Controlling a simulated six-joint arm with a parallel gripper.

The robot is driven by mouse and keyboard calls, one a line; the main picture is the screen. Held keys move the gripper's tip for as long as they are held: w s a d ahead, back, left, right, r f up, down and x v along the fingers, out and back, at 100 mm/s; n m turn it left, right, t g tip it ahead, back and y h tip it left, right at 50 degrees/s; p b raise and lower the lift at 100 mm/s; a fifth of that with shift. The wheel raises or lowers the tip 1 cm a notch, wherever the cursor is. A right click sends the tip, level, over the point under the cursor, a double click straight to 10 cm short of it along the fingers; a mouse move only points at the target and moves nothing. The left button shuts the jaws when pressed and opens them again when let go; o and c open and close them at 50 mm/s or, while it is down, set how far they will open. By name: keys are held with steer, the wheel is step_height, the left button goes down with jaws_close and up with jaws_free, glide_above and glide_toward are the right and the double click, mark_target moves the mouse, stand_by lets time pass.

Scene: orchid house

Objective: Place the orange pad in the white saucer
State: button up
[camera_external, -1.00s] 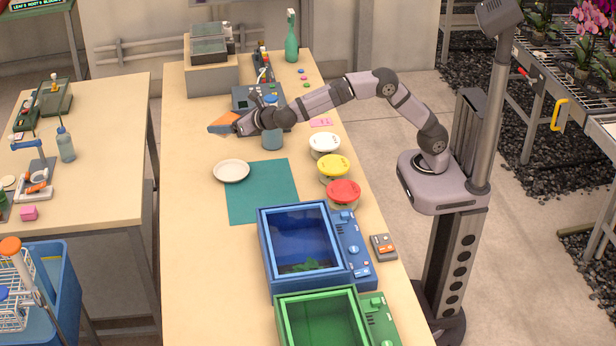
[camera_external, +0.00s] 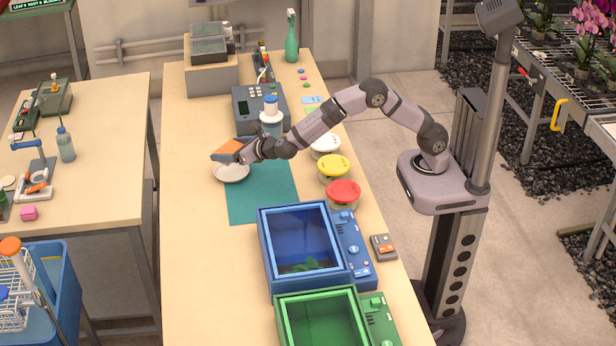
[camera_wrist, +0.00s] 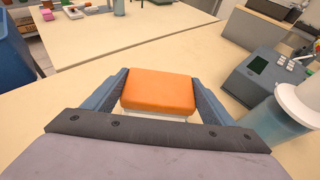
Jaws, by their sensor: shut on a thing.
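The orange pad (camera_wrist: 160,90) is between the two fingers of my gripper (camera_wrist: 158,94) in the wrist view, with a pale layer showing under it. My gripper is shut on it. In the external view the pad (camera_external: 229,147) is at the end of my gripper (camera_external: 236,151), above the far edge of the white saucer (camera_external: 231,175). The saucer lies on the bench beside and partly over the corner of a teal mat (camera_external: 262,195). The gripper hides part of the saucer's far rim. The saucer does not show in the wrist view.
White, yellow (camera_external: 333,167) and red (camera_external: 343,192) lidded bowls stand right of the mat. A blue bin (camera_external: 262,250) stands nearer. The bench left of the saucer is clear.

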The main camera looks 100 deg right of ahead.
steer(key=shift+f, duration=2.15)
steer(key=shift+f+b, duration=0.3)
steer(key=shift+f, duration=0.05)
steer(key=shift+f+b, duration=0.25)
steer(key=shift+b, duration=0.05)
steer(key=o, duration=1.1)
steer(key=shift+c, duration=0.2)
steer(key=shift+r, duration=0.15)
